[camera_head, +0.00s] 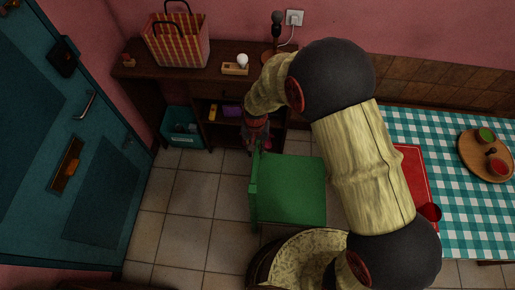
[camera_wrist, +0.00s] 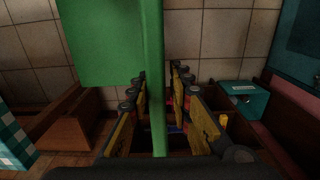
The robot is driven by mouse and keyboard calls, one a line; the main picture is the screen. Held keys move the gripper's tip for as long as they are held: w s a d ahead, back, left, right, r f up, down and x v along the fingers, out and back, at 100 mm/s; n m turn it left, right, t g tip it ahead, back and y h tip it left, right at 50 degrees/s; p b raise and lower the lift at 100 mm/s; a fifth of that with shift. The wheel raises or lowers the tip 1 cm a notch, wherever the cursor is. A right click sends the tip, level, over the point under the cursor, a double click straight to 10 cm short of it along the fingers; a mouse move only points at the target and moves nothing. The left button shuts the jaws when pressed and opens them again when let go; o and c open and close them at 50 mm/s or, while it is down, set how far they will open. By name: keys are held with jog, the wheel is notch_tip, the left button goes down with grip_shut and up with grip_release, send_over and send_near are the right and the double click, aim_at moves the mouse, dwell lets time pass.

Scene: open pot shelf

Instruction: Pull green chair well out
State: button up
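The green chair (camera_head: 290,190) stands on the tiled floor, its seat to the right of its upright back, near the checked table. In the wrist view the edge of the chair's back (camera_wrist: 153,60) runs as a green bar between the two rows of fingers. My gripper (camera_head: 257,138) is at the far end of the chair's back, and also shows in the wrist view (camera_wrist: 160,75). Its fingers stand apart, one on each side of the bar, with a visible gap on both sides. The chair's legs are mostly hidden.
The table with a checked cloth (camera_head: 450,220) is on the right, with a red mat (camera_head: 412,172), red cup (camera_head: 430,212) and wooden tray (camera_head: 470,152). A dark desk (camera_head: 190,85) and teal bin (camera_head: 182,127) are behind. Floor left of the chair is clear up to the teal door (camera_head: 70,150).

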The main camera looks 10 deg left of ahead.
jog(key=shift+o, duration=1.2)
jog(key=shift+a, duration=0.2)
jog(key=shift+o, duration=0.7)
jog(key=shift+d, duration=0.1)
notch_tip(320, 180, up, 12)
